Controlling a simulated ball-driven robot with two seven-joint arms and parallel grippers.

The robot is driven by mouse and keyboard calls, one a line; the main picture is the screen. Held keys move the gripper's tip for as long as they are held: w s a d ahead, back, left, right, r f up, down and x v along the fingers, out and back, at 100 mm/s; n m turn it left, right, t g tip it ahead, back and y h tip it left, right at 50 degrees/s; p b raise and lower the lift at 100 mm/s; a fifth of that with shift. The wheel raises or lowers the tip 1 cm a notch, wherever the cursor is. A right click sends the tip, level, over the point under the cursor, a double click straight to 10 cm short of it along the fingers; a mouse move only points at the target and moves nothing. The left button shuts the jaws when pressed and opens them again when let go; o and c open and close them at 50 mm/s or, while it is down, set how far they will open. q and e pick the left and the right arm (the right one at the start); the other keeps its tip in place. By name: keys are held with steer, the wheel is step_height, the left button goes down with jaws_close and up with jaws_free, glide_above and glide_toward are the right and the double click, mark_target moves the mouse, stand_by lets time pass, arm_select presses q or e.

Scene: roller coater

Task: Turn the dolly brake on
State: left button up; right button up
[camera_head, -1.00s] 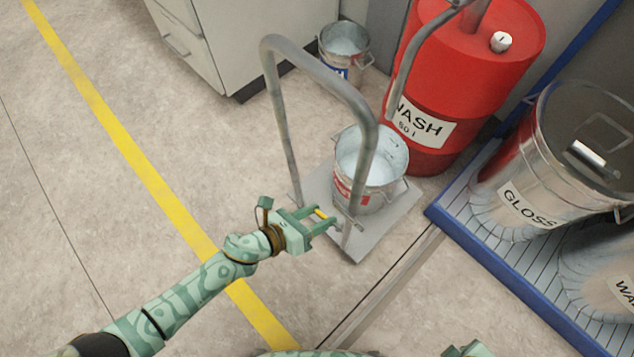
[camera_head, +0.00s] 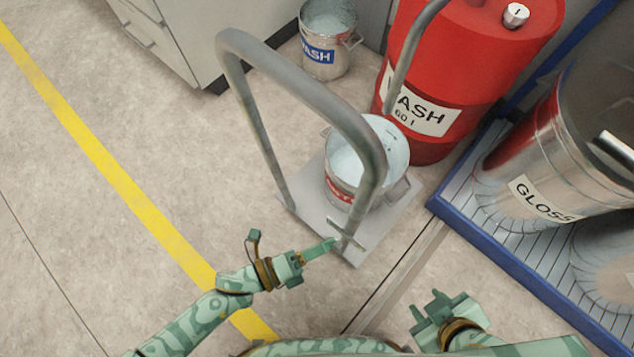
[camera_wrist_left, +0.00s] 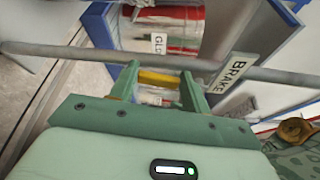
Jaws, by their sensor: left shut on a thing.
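The grey dolly (camera_head: 402,205) has a tall tube handle (camera_head: 300,95) and carries a metal pail (camera_head: 343,180). My left gripper (camera_head: 328,246) is at the foot of the handle's near post. In the left wrist view its fingers (camera_wrist_left: 160,82) are shut on a short yellow bar (camera_wrist_left: 158,78), which looks like the brake lever. A white "BRAKE" label (camera_wrist_left: 233,72) is beside it, and a grey tube (camera_wrist_left: 80,53) runs behind the fingers. The yellow bar is hidden in the head view. My right gripper (camera_head: 438,308) is open and empty, at the lower right, apart from the dolly.
A red "WASH" drum (camera_head: 450,60) stands behind the dolly. Another pail (camera_head: 326,45) is by the grey cabinet (camera_head: 185,30). A blue-edged pallet (camera_head: 475,245) with "GLOSS" metal containers (camera_head: 555,160) is at the right. The floor left of the dolly is clear.

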arm_select(q)
steer(key=shift+s+d+f+n+h, duration=0.25)
steer(key=shift+s+d+n+h, duration=0.15)
steer(key=shift+n, duration=0.5)
arm_select(e)
steer(key=shift+w+a+r, duration=0.1)
steer(key=shift+w+r, duration=0.05)
arm_select(q)
steer(key=shift+s, duration=0.15)
steer(key=o, duration=1.4)
steer(key=p+v, duration=0.2)
steer(key=v, duration=1.4)
steer(key=shift+a+f+p, duration=0.1)
steer(key=shift+a+p, duration=0.05)
steer(key=shift+p, duration=0.15)
arm_select(e)
steer(key=shift+n+g+h, duration=0.3)
steer(key=shift+g+h, duration=0.4)
steer(key=shift+g, duration=0.1)
steer(key=s+d, duration=0.1)
steer(key=s+d+f, duration=0.2)
steer(key=shift+s+d, duration=0.15)
steer(key=shift+s, duration=0.2)
steer(key=shift+w+r, duration=0.1)
steer(key=shift+r, duration=0.05)
